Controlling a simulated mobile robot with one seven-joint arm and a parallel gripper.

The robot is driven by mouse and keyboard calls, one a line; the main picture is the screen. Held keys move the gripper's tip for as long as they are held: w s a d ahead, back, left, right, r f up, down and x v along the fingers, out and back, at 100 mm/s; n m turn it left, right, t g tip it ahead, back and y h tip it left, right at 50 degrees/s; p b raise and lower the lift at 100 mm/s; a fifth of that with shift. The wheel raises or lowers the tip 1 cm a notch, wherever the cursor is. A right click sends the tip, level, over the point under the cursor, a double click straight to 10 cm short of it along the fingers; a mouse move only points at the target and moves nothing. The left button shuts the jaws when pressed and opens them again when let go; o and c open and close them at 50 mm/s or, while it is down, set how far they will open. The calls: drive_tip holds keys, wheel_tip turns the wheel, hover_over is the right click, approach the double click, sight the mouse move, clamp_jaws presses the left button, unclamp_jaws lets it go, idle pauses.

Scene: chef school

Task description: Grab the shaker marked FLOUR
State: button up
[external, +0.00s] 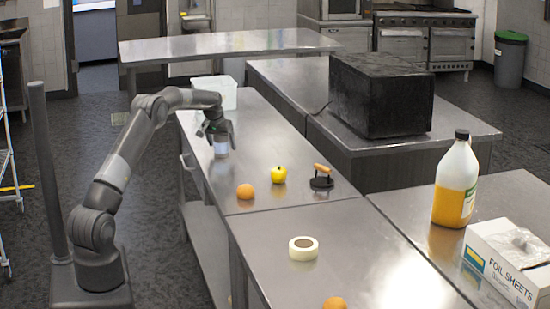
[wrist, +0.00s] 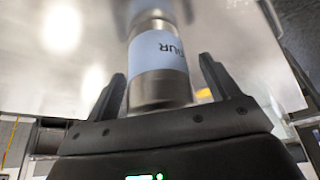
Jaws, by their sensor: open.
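The shaker (wrist: 158,75) is a metal cylinder with a pale blue label, and the letters "UR" show on it in the wrist view. It stands on the steel counter in the external view (external: 221,148). My gripper (wrist: 163,85) is open, with one finger on each side of the shaker's lower part in the picture. In the external view my gripper (external: 216,132) is at the shaker and covers its upper part. I cannot tell whether the fingers touch it. The rest of the label's word is out of sight.
A white translucent bin (external: 228,92) stands behind the shaker. An orange (external: 245,191), a yellow apple (external: 279,174) and a black press with a wooden handle (external: 321,180) lie nearer the camera. A tape roll (external: 303,248) is farther forward. The counter around the shaker is clear.

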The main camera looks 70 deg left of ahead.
drive_tip(key=shift+c, duration=0.3)
drive_tip(key=c, duration=1.1)
drive_tip(key=shift+r, duration=0.15)
